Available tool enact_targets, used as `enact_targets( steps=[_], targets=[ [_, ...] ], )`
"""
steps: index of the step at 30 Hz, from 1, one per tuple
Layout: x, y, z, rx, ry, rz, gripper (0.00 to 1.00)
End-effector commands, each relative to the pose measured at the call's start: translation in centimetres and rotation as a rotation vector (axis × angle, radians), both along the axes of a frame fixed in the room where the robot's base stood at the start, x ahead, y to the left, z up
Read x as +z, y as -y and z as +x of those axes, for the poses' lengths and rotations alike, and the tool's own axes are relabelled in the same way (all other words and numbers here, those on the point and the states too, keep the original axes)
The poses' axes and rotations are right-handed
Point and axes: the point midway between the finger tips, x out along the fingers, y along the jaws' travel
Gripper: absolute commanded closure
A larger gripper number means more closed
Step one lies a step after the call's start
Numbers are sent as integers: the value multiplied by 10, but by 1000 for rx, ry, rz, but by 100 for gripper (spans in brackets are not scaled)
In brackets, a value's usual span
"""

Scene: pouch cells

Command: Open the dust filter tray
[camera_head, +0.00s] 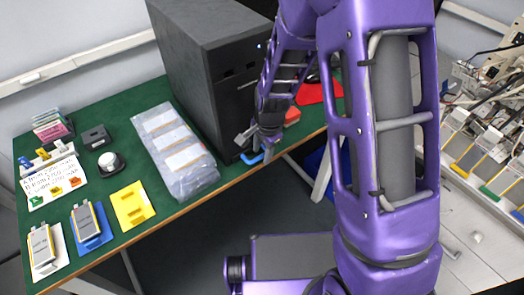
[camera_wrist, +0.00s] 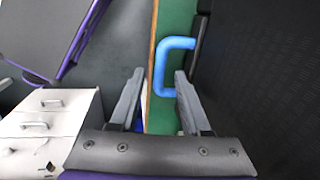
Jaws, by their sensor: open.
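The dust filter tray shows as a blue U-shaped handle (camera_wrist: 160,66) that sticks out from the base of the black computer tower (camera_wrist: 265,70) over the table edge. In the head view the blue handle (camera_head: 251,160) sits low at the tower's front corner, just below my gripper (camera_head: 258,142). In the wrist view my gripper (camera_wrist: 160,82) is open. One finger is on the left of the handle and the other on its right, beside the tower. I cannot tell whether they touch it. The tray body is hidden under the tower.
The green table (camera_head: 110,192) holds bagged sheets (camera_head: 172,150), a yellow holder (camera_head: 131,205), a blue holder (camera_head: 91,226) and a white card (camera_head: 52,180). White drawers (camera_wrist: 50,130) stand below, left of the table edge. A red item (camera_head: 310,94) lies right of the tower.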

Motion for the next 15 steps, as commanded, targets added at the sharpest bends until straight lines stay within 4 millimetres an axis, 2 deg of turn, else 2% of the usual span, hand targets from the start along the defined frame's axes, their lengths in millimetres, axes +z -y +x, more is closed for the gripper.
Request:
enact_targets(
  steps=[3, 4, 11, 15],
  targets=[
    [0, 0, 0, 0, 0, 0, 53],
    [0, 0, 0, 0, 0, 0, 57],
    [1, 0, 0, 0, 0, 0, 98],
    [1, 0, 0, 0, 0, 0, 100]
  ],
)
